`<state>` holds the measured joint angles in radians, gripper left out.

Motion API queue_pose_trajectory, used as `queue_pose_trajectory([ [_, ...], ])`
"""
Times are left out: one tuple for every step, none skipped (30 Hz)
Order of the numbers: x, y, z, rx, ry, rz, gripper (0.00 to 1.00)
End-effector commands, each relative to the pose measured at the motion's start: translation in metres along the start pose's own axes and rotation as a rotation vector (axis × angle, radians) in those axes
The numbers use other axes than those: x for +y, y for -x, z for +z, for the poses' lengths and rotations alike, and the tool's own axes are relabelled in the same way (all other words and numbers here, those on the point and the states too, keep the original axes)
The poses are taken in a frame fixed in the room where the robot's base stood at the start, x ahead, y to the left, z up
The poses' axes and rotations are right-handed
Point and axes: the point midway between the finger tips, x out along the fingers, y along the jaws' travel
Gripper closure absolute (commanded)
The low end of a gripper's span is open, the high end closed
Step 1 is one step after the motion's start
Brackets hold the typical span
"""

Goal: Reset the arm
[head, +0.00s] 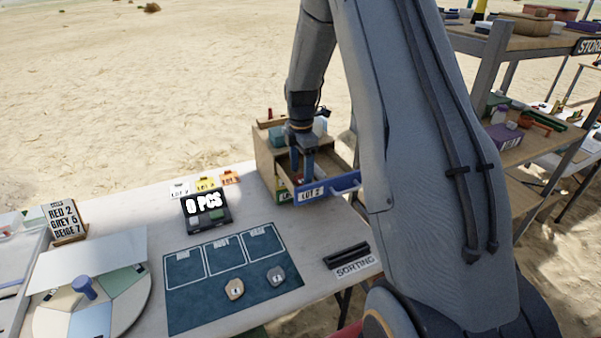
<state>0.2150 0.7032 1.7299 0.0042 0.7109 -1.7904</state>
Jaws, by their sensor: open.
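My arm reaches from the right foreground to the back of the table. My gripper (303,165) points down at the open drawer (322,188) labelled LOT 2 or similar, with a blue front and handle. The gripper's jaws are open, and its tips are at or just above the drawer's inside. The drawer juts out of a small wooden cabinet (266,160). Small contents show in the drawer beside the fingers, too small to tell apart. I cannot tell whether the fingers touch anything.
A round sectioned tray (125,305) and a sign (64,221) stand left. A SORTING label (355,266) is at the table's edge. Shelves (500,45) stand right.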

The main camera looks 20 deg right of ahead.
Motion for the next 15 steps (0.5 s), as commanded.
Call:
queue_pose_trajectory([
  [0.001, 0.005, 0.0, -0.001, 0.0, 0.003, 0.32],
  [0.001, 0.008, 0.0, -0.001, 0.0, 0.003, 0.32],
  [0.001, 0.014, 0.0, -0.001, 0.0, 0.004, 0.32],
  [0.002, 0.019, 0.0, -0.001, 0.0, 0.005, 0.32],
  [0.001, 0.023, 0.0, -0.001, 0.0, 0.004, 0.32],
  [0.002, 0.031, 0.0, -0.001, 0.0, 0.005, 0.32],
  [0.002, 0.035, 0.001, -0.001, 0.0, 0.005, 0.32],
  [0.002, 0.04, 0.0, -0.001, 0.0, 0.004, 0.32],
  [0.001, 0.047, 0.0, -0.001, 0.0, 0.004, 0.32],
  [0.001, 0.051, 0.0, -0.001, 0.0, 0.004, 0.32],
  [0.001, 0.055, 0.0, -0.001, 0.0, 0.003, 0.32],
  [0.001, 0.06, 0.0, -0.001, 0.0, 0.003, 0.32],
  [0.001, 0.063, 0.0, -0.001, 0.0, 0.003, 0.32],
  [0.001, 0.065, 0.0, 0.0, 0.0, 0.002, 0.32],
  [0.0, 0.068, 0.0, 0.0, 0.0, 0.001, 0.32],
])
